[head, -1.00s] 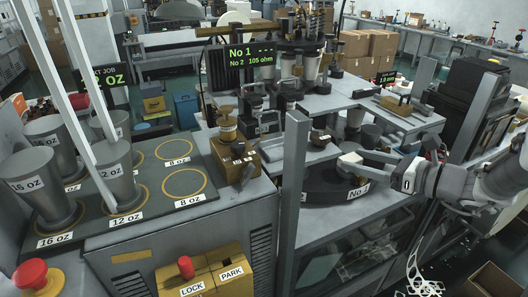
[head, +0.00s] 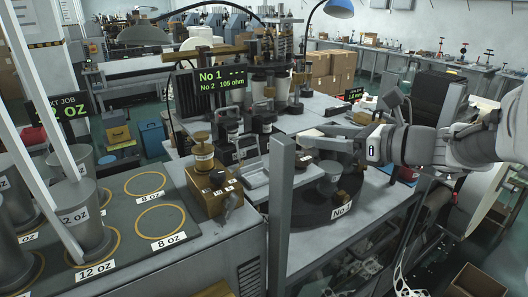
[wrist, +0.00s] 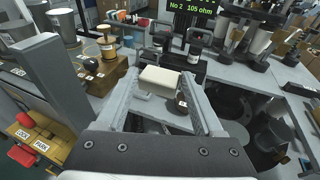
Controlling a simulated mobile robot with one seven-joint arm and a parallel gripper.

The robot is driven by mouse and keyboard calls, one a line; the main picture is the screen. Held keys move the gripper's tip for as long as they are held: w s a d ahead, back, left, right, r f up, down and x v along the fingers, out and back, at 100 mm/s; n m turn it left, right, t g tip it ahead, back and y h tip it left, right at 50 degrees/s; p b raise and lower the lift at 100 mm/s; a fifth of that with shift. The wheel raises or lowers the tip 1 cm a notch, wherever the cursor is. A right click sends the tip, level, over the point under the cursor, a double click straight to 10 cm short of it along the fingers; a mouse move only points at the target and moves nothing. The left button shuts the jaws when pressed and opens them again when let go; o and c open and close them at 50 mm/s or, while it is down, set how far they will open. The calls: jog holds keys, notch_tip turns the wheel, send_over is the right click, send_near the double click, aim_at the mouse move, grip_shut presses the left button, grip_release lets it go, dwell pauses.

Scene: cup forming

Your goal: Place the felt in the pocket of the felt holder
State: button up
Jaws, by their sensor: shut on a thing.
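The felt looks like a pale, cream-white block (wrist: 160,80) in the wrist view, held between the fingertips of my gripper (wrist: 160,77). In the head view my gripper (head: 312,137) comes in from the right, above the back of the dark round turntable (head: 300,205). The felt is small and hard to make out there. No pocket shows clearly.
A grey upright post (head: 279,215) stands in front of the turntable. A brass-coloured block (head: 212,192) sits left of the grey box. A cup-forming machine (head: 282,85) stands behind. Metal cups (head: 82,215) and yellow rings are at the left.

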jog(key=w+a+f, duration=0.1)
jog(key=a+f, duration=0.1)
jog(key=a, duration=0.1)
jog(key=w+a+f, duration=0.1)
jog(key=a+f, duration=0.1)
jog(key=a, duration=0.2)
jog(key=a+f, duration=0.2)
jog(key=a, duration=0.1)
jog(key=shift+w+a+f, duration=0.3)
jog(key=shift+w, duration=0.1)
jog(key=shift+a+f, duration=0.15)
jog(key=shift+f, duration=0.05)
jog(key=shift+f+b, duration=0.3)
jog(key=shift+f, duration=1.55)
jog(key=shift+f, duration=0.2)
jog(key=o, duration=1.3)
jog(key=shift+r, duration=0.1)
